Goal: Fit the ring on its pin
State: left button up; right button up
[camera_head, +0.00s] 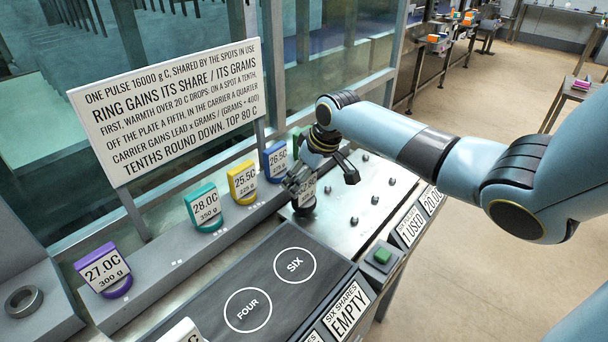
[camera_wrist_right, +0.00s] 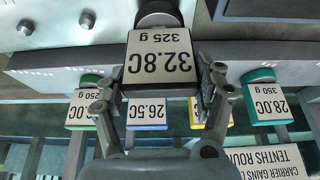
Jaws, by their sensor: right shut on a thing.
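My right gripper (camera_head: 318,178) is shut on a tagged ring. Its white tag (camera_wrist_right: 160,62) reads 32.8C, 325 g in the right wrist view, between my two fingers. The dark ring (camera_head: 303,208) shows under the tag in the head view, low at the left side of the silver plate (camera_head: 330,230). Whether it surrounds a pin or touches the plate is hidden. Several short pins stand bare on the plate, one at its right (camera_head: 391,181) and one nearer the front (camera_head: 354,220). My left gripper is not in view.
Purple (camera_head: 117,286), teal (camera_head: 205,222), yellow (camera_head: 243,196) and blue (camera_head: 275,174) tagged rings stand along the grey ledge. A dark board has circles FOUR (camera_head: 248,311) and SIX (camera_head: 295,265). A green button (camera_head: 382,256) and a rule sign (camera_head: 170,105) are close by.

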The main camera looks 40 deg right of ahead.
jog(key=shift+f+b, duration=0.55)
jog(key=shift+f, duration=0.3)
jog(key=o, duration=1.8)
jog(key=shift+o, duration=0.2)
jog(key=shift+s+r, duration=0.15)
jog(key=shift+r, duration=0.2)
jog(key=v, duration=1.1)
jog(key=shift+s+r, duration=0.1)
jog(key=shift+s, duration=0.1)
